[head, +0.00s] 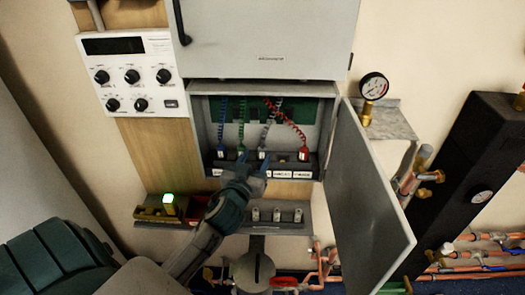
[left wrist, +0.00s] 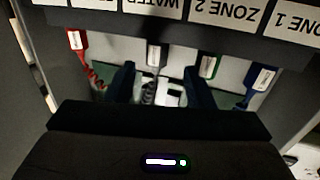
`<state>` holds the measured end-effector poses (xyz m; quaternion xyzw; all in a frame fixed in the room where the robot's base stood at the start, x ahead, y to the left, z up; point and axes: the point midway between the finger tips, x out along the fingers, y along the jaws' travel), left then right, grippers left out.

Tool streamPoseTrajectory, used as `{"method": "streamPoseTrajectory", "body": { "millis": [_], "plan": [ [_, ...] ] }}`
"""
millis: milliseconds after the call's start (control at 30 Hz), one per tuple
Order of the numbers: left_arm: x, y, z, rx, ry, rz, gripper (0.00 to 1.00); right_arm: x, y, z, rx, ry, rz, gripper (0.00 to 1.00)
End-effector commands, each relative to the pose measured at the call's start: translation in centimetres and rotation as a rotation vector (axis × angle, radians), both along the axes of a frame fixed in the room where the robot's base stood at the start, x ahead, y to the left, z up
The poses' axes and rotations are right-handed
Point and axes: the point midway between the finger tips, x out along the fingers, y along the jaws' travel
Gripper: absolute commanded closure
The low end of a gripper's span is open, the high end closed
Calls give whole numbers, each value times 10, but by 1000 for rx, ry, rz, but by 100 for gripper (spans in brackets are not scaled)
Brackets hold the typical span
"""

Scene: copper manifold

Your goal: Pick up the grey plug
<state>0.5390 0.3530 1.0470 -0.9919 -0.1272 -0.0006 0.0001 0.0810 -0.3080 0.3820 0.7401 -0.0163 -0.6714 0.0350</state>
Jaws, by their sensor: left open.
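The grey plug (head: 262,154) hangs on a grey coiled cord inside the open wall box, in the row of plugs along its lower edge. My left gripper (head: 253,166) is at the box's lower front, just below the grey plug. In the left wrist view the grey plug (left wrist: 155,55) appears between the two dark fingers of my left gripper (left wrist: 161,80), which are apart. I cannot tell whether either finger touches it. My right gripper is not in view.
The green plug (head: 241,153) and blue plug (head: 221,152) are left of the grey one; the red plug (head: 304,154) is to the right. The box door (head: 365,195) stands open on the right. A shelf with metal parts (head: 277,215) is below.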

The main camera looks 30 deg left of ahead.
Motion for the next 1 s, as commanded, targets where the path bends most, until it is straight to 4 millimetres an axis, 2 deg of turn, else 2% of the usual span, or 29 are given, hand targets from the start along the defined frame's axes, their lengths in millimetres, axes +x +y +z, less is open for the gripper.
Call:
{"method": "streamPoseTrajectory", "body": {
  "millis": [167,300,433,733,767,967,1000],
  "plan": [
    [15,2,1,-2,3,1,52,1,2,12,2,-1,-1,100],
    [34,4,-1,-1,3,2,52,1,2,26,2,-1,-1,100],
    [49,8,-3,-1,2,0,52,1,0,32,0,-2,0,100],
    [53,9,-6,-1,3,-1,52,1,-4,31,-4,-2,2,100],
    [53,9,-6,-1,3,-1,56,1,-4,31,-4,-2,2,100],
    [53,9,-6,-1,4,-1,95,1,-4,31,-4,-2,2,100],
    [53,9,-6,-1,4,-1,98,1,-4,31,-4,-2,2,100]
  ]
}}
